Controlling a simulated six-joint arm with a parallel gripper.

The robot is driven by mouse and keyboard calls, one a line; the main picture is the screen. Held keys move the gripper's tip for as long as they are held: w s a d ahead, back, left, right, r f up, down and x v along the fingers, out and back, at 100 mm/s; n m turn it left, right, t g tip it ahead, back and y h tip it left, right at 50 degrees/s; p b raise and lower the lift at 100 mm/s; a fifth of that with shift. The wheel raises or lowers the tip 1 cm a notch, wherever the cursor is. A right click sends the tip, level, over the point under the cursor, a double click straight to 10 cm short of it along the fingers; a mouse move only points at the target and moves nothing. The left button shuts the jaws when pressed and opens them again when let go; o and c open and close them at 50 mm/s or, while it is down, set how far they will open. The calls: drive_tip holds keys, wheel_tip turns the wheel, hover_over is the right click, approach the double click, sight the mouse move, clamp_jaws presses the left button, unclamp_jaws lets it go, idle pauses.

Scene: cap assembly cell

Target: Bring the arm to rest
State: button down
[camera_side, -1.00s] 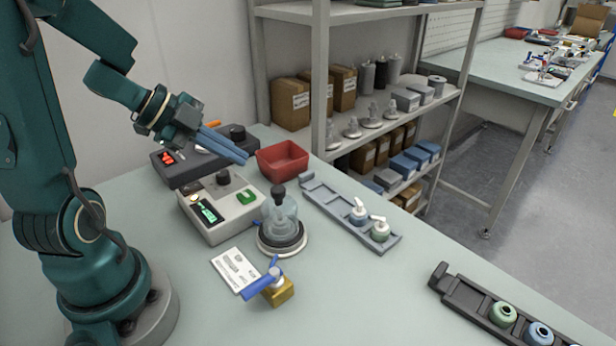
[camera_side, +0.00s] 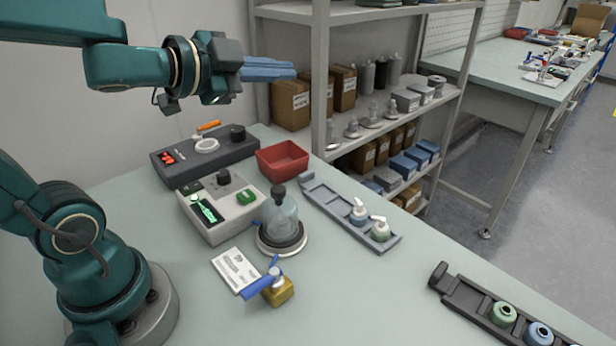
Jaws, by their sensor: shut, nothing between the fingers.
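My gripper (camera_side: 286,70) is at the upper left, high above the table. Its blue fingers are together and point to the right, with nothing between them. My arm is raised, with its forearm roughly level. The gripper is clear of everything on the table and appears in front of the shelf's cardboard boxes in the picture.
On the table (camera_side: 345,300) are a dark control box (camera_side: 190,165), a light box with a green display (camera_side: 232,218), a red bin (camera_side: 283,160), a glass dome (camera_side: 281,222), a yellow block with a blue handle (camera_side: 280,293), a grey tray (camera_side: 325,203) and a black rack (camera_side: 468,303).

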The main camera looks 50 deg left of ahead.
drive_tip(key=s+d+f+n+g, duration=0.3)
drive_tip(key=s+f+n+g, duration=0.1)
drive_tip(key=s, duration=0.3)
drive_tip(key=s+d+f+n+g, duration=0.3)
drive_tip(key=s+f+n+g, duration=0.2)
drive_tip(key=s, duration=0.3)
drive_tip(key=shift+f+g+h, duration=0.3)
drive_tip(key=shift+f, duration=0.3)
drive_tip(key=shift+a, duration=0.1)
idle(0.5)
